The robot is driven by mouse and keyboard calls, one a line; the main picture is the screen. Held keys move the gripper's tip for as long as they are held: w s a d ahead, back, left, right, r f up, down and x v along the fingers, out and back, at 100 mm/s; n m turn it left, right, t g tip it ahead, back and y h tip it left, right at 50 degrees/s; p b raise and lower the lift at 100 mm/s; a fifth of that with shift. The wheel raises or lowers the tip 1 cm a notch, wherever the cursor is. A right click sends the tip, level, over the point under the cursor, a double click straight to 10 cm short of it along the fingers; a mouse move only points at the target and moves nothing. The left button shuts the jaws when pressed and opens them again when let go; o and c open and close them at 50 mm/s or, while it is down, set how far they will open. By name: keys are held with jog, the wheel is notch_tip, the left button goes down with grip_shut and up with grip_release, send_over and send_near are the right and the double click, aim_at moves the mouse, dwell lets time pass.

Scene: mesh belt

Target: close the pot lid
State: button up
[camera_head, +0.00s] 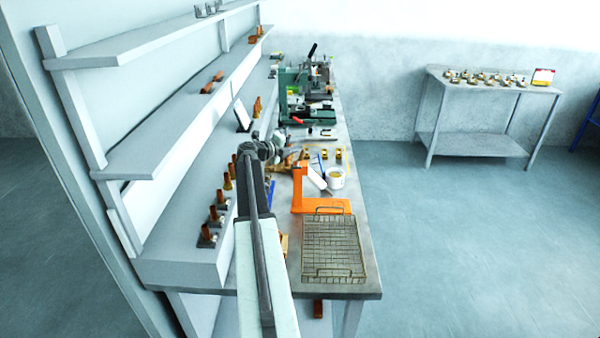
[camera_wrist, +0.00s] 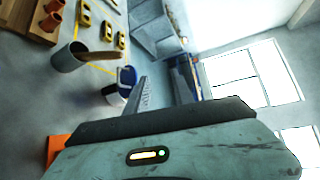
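A small white pot (camera_head: 336,178) stands on the bench beside the orange stand in the head view. A pale tilted panel (camera_head: 317,177) is just left of it, and I cannot tell if this is its lid. In the wrist view a small pot (camera_wrist: 112,95) has a blue-edged white disc (camera_wrist: 127,77), seemingly a raised lid, at its far side. A grey cup (camera_wrist: 68,57) with a brown stick is up and left of it. My arm reaches along the bench to the left of the pot. My gripper's fingertips are not clear, and nothing is visibly held.
An orange stand (camera_head: 299,190) is at the pot's left, and a wire rack (camera_head: 333,247) lies at the bench's near end. Brown-topped pieces line the bench's left side. Green machinery (camera_head: 305,105) stands farther back. Shelves (camera_head: 165,115) overhang the left; open floor is right.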

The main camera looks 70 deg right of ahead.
notch_tip(320, 180, down, 10)
jog(key=w+b, duration=0.1)
jog(key=b, duration=0.7)
jog(key=shift+w+b, duration=0.2)
jog(key=shift+b, duration=0.15)
jog(key=b+x, duration=0.1)
jog(key=x, duration=0.6)
jog(key=shift+s+d+f+b, duration=0.15)
jog(key=shift+s+d+b, duration=0.15)
grip_shut()
